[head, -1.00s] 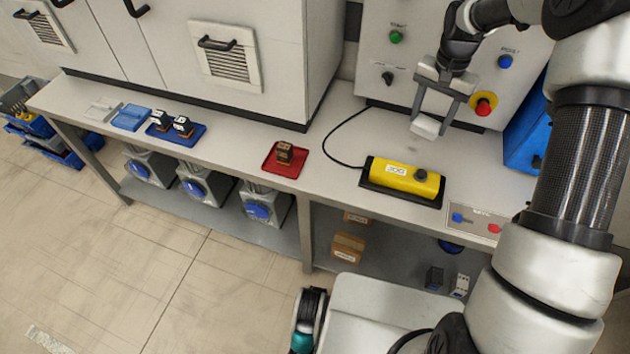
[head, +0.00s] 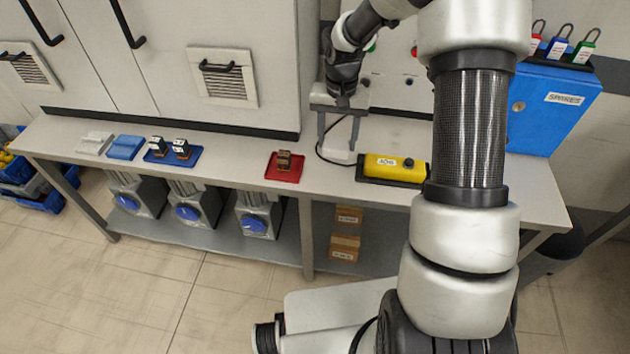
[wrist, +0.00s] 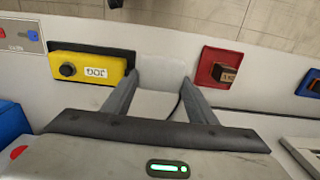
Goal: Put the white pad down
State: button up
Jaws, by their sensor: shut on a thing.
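My gripper (head: 338,146) hangs over the bench, between the red tray and the yellow pendant. It is shut on a white pad (head: 340,157), which sits between the fingertips. In the wrist view the white pad (wrist: 164,70) shows pale between my two fingers (wrist: 160,80). I cannot tell whether the pad touches the bench top (head: 232,160). A similar pale pad (head: 95,143) lies at the left end of the bench, beside a blue pad (head: 126,147).
The yellow pendant (head: 392,168) lies on a dark mat just right of my gripper. A red tray (head: 272,172) with a dark block stands to the left. A blue tray (head: 165,160) holds two blocks. A blue SPARES box (head: 555,110) is at the right.

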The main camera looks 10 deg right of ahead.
jog(key=b, duration=0.1)
send_over(334, 175)
notch_tip(334, 175, down, 5)
jog(key=shift+f, duration=0.2)
jog(key=shift+f+b, duration=0.35)
jog(key=shift+f, duration=1.95)
jog(key=shift+f, duration=0.1)
jog(key=shift+f, duration=0.15)
jog(key=o, duration=1)
